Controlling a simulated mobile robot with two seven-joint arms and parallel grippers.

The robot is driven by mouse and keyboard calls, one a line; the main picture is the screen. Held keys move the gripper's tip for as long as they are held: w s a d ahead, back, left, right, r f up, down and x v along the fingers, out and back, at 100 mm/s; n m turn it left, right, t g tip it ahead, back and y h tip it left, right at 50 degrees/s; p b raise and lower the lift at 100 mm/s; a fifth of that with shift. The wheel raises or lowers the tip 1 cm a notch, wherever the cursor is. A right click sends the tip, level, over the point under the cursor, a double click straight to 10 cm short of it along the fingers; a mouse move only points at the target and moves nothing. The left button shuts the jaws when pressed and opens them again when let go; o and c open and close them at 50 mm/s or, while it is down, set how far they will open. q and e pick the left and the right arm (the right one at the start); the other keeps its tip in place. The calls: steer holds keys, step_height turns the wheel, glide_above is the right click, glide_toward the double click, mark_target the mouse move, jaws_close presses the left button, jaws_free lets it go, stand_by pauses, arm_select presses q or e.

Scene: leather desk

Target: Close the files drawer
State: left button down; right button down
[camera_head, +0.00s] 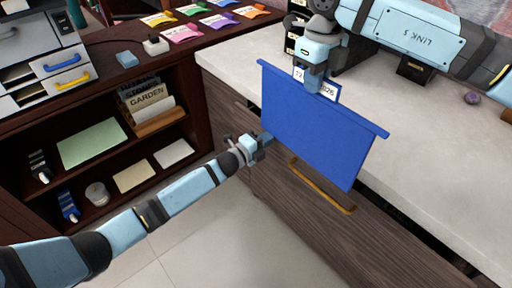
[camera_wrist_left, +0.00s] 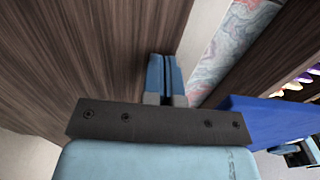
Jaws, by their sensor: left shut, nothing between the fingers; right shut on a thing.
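The files drawer has a dark wood front (camera_head: 395,245) with a brass bar handle (camera_head: 320,188). A dark gap shows between its top edge and the pale countertop, so it looks partly open. My right gripper (camera_head: 312,84) is shut on the top of a blue hanging file (camera_head: 318,125) with a white number label, which hangs in front of the drawer and hides part of it. My left gripper (camera_head: 268,138) is shut and empty, beside the file's left edge. In the left wrist view its fingers (camera_wrist_left: 165,75) are close to wood grain; contact cannot be told.
The pale countertop (camera_head: 415,140) carries black file holders (camera_head: 413,68) and a small purple object (camera_head: 472,98). A dark bookshelf (camera_head: 195,85) with books and papers stands left. Colored packets (camera_head: 183,33) lie on its top. Tiled floor (camera_head: 215,240) is open below.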

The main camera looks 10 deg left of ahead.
arm_select(q)
steer(key=shift+x, duration=1.4)
arm_select(e)
steer(key=shift+f, duration=0.35)
arm_select(q)
steer(key=shift+s, duration=0.1)
